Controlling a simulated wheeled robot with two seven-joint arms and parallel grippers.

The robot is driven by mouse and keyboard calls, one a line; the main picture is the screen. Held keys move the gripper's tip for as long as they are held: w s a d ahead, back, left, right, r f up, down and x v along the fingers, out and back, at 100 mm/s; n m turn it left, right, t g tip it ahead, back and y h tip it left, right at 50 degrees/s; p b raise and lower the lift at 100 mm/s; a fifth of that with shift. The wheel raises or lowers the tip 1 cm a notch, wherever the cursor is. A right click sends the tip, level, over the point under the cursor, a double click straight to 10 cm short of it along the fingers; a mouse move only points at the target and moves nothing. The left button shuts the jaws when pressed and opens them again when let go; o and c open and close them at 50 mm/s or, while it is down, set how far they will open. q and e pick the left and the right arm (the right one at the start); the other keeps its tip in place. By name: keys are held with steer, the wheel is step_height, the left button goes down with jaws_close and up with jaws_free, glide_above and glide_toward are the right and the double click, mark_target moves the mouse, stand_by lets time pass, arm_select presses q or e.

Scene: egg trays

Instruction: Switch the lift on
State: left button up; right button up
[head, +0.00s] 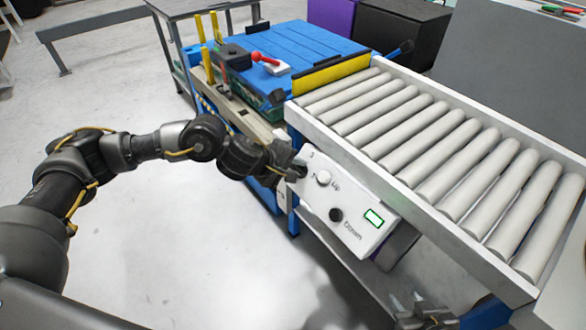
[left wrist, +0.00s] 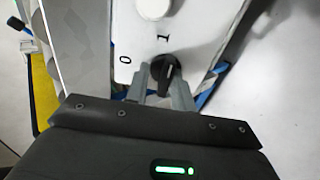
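The white lift control panel (head: 345,205) hangs on the side of the roller conveyor. It has a white Up button (head: 324,177), a black Down button (head: 336,214) and a green-lit window (head: 374,218). My left gripper (head: 294,172) is at the panel's left end and hides the switch there. In the left wrist view a black rotary knob (left wrist: 166,73) sits below the marks 0 and 1, between my close-set fingertips, which appear to touch its sides. Its exact setting is hard to read. My right gripper (head: 425,312) is low at the bottom edge, apart from the panel, seemingly empty.
The roller conveyor (head: 440,150) runs right of the panel.

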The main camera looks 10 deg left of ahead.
arm_select(q)
steer(key=shift+s+a+f+p, duration=0.25)
steer(key=shift+s+f+p, duration=0.1)
steer(key=shift+s, duration=0.15)
steer(key=p+v, duration=0.3)
steer(key=v, duration=0.5)
steer(key=shift+w+r, duration=0.25)
steer(key=shift+r, duration=0.05)
